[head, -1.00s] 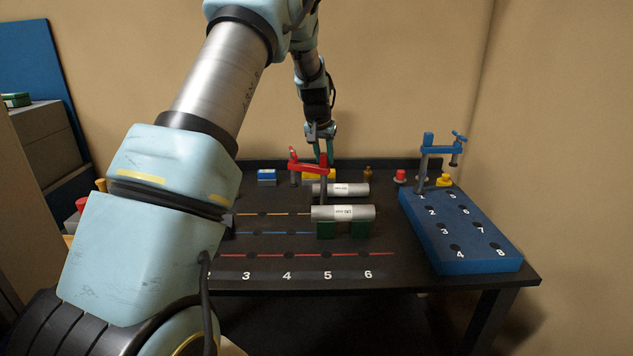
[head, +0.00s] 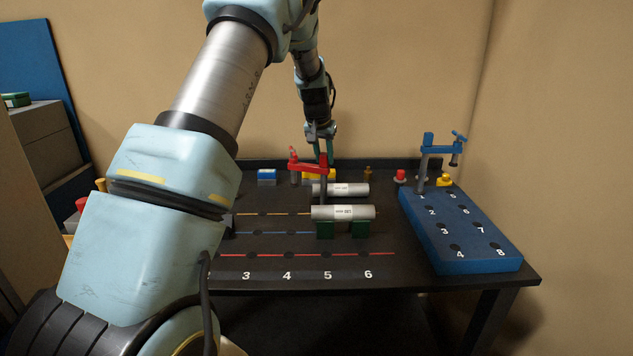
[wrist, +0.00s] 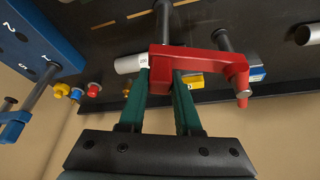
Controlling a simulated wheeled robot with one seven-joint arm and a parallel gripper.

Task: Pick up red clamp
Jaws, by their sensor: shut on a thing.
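In the wrist view the red clamp (wrist: 196,61) has a red arm with a dark post and a screw end at the right. My gripper (head: 322,150) is above and behind it, pointing down. The lower end of the post is partly hidden behind a cylinder in the head view.
Two grey cylinders, one (head: 343,212) on green blocks (head: 326,230), lie in front of the clamp. A blue block with numbered holes (head: 459,230) stands at the right, holding a blue clamp (head: 441,150). Small red (head: 400,175) and yellow pieces line the back.

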